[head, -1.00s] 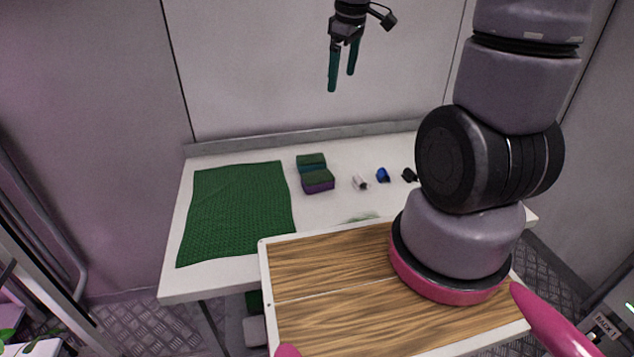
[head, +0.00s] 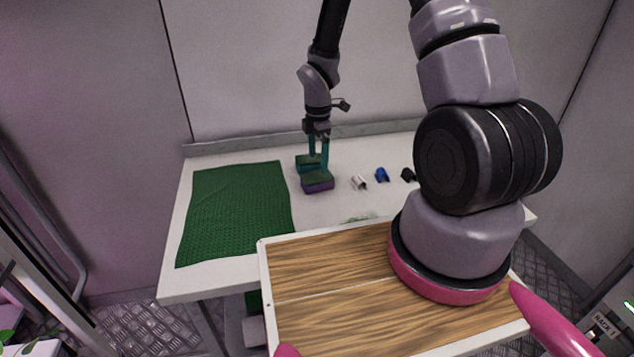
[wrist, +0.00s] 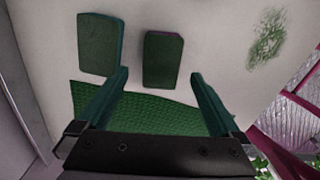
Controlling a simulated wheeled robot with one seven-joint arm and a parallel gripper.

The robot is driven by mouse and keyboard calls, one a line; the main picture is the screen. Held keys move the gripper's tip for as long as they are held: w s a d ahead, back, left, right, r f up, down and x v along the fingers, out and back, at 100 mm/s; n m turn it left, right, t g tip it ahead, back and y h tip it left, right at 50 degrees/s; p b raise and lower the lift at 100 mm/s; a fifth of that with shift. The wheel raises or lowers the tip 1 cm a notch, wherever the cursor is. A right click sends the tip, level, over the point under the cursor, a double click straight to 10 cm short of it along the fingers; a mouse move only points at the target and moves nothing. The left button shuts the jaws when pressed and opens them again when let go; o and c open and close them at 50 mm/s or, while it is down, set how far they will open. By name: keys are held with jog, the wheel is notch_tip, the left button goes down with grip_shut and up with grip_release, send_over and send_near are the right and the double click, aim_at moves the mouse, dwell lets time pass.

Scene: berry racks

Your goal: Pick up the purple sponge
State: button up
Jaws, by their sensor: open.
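The purple sponge (head: 318,187), with a green scouring top, lies on the white table, just in front of a teal sponge (head: 303,168) with a green top. My gripper (head: 318,163) is open and points down above the two sponges, its fingers covering part of the teal one in the head view. In the wrist view the purple sponge (wrist: 162,61) appears between and beyond the open fingertips (wrist: 160,73). The teal sponge (wrist: 97,45) is to its left, near the left finger. No contact can be made out.
A green mat (head: 235,212) covers the table's left part. Right of the sponges lie a small white-and-red item (head: 359,182), a blue item (head: 382,175) and a black item (head: 408,174). A green smudge (wrist: 268,38) marks the white table (head: 215,278). A wall stands behind.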

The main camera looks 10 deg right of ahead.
aim_at(317, 176)
jog(key=shift+s+a+f, duration=0.1)
jog(key=shift+f, duration=1.7)
jog(key=shift+s+a+f, duration=0.1)
jog(key=shift+f, duration=1.65)
jog(key=c, duration=1.2)
